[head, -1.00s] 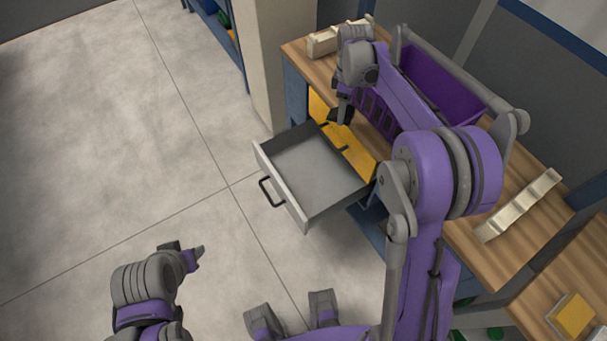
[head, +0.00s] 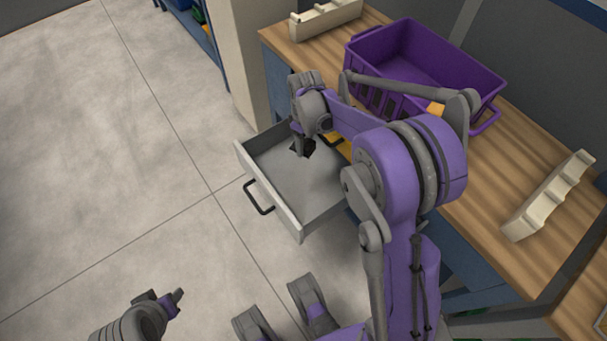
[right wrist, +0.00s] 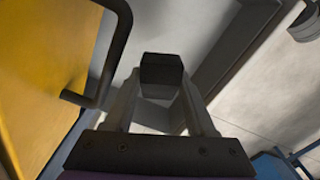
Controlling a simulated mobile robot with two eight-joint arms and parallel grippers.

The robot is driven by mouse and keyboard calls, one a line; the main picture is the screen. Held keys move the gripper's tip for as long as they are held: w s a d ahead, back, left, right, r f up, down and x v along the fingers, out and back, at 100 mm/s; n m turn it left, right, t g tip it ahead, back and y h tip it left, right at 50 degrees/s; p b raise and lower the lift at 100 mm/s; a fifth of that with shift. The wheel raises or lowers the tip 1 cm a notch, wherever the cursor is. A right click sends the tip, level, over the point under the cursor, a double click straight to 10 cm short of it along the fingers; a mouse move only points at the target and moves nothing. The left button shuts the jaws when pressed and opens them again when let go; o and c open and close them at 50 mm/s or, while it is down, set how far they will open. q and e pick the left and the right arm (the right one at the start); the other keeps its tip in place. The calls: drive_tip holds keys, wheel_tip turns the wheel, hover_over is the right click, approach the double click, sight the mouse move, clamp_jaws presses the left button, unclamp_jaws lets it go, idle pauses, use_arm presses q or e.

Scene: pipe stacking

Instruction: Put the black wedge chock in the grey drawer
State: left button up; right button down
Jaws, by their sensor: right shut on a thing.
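The grey drawer (head: 286,219) is pulled out from the bench, its tray empty apart from what my right gripper holds. My right gripper (head: 300,146) points down over the back part of the drawer, shut on the black wedge chock (head: 308,150). In the right wrist view the chock (right wrist: 161,70) sits between the two fingers, with the drawer floor behind it. I cannot tell whether the chock touches the floor. My left gripper (head: 170,298) is low at the left, away from the drawer; its jaw opening is unclear.
A purple crate (head: 474,66) stands on the wooden bench top (head: 462,185), with a cream notched rack (head: 548,197) to its right and a cream holder (head: 325,18) at the back left. A yellow drawer front with a dark handle (right wrist: 121,40) is close beside my right gripper.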

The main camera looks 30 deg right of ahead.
sight(305, 179)
wheel_tip(305, 179, down, 18)
drive_tip(key=b, duration=0.3)
drive_tip(key=shift+r+b, duration=0.2)
drive_tip(key=shift+b, duration=0.15)
drive_tip(key=shift+f, duration=0.2)
drive_tip(key=c, duration=0.7)
unclamp_jaws()
drive_tip(key=shift+f, duration=0.1)
drive_tip(key=o, duration=0.5)
